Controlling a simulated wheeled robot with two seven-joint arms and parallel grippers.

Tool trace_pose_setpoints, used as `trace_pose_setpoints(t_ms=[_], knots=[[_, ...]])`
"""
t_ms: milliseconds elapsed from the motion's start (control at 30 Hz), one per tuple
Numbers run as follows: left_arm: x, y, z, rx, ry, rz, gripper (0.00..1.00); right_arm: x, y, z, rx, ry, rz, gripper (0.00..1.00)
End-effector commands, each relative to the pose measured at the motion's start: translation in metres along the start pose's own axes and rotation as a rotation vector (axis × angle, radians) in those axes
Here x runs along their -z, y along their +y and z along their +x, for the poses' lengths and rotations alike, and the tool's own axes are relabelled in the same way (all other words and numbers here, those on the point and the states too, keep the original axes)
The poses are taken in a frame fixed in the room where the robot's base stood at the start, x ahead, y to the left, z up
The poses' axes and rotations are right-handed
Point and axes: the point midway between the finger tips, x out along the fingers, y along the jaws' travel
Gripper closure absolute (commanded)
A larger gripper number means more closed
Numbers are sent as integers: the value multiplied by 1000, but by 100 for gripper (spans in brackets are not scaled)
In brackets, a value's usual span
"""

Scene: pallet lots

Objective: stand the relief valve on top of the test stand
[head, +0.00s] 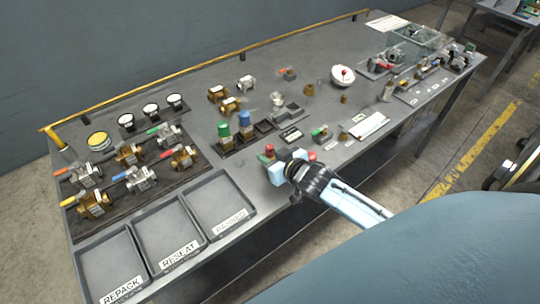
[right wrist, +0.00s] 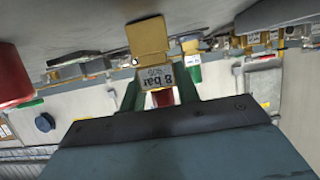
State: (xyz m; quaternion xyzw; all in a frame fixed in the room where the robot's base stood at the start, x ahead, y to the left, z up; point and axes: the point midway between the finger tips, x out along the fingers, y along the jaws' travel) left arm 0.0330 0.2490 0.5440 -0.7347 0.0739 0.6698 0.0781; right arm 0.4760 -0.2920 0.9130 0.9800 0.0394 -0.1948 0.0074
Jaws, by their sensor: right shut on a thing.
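The relief valve (right wrist: 150,38) shows in the right wrist view as a brass block with a white "8 bar" tag (right wrist: 157,78) and a red part below it. My right gripper (right wrist: 158,97) is shut on it, its fingers on either side. In the head view my right gripper (head: 287,164) is at the bench's front edge, right of the trays; its fingers and wrist hide most of the valve. I cannot tell for sure which fixture is the test stand. My left gripper is not in view.
A dark rack (head: 264,127) holds green- and blue-capped valves. Grey labelled trays (head: 168,236) lie at front left, and a valve board (head: 112,200) behind them. A white dish (head: 342,74) stands farther back.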

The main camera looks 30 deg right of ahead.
Motion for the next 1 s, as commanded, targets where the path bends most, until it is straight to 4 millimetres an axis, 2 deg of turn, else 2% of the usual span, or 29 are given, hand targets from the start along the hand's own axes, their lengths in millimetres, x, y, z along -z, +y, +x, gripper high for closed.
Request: trace_pose_setpoints(t_ms=[133, 167, 333, 667, 833, 1000], knots=[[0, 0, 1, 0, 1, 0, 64, -1, 0, 1, 0, 4, 0, 100], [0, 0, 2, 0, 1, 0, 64, -3, 0, 1, -1, -1, 0, 67], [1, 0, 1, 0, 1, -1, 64, -2, 0, 1, 0, -1, 0, 47], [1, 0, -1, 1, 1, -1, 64, 2, 0, -1, 0, 0, -1, 47], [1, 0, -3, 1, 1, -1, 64, -1, 0, -20, 1, -3, 1, 47], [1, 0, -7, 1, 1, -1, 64, 0, 0, -54, 0, -3, 1, 47]])
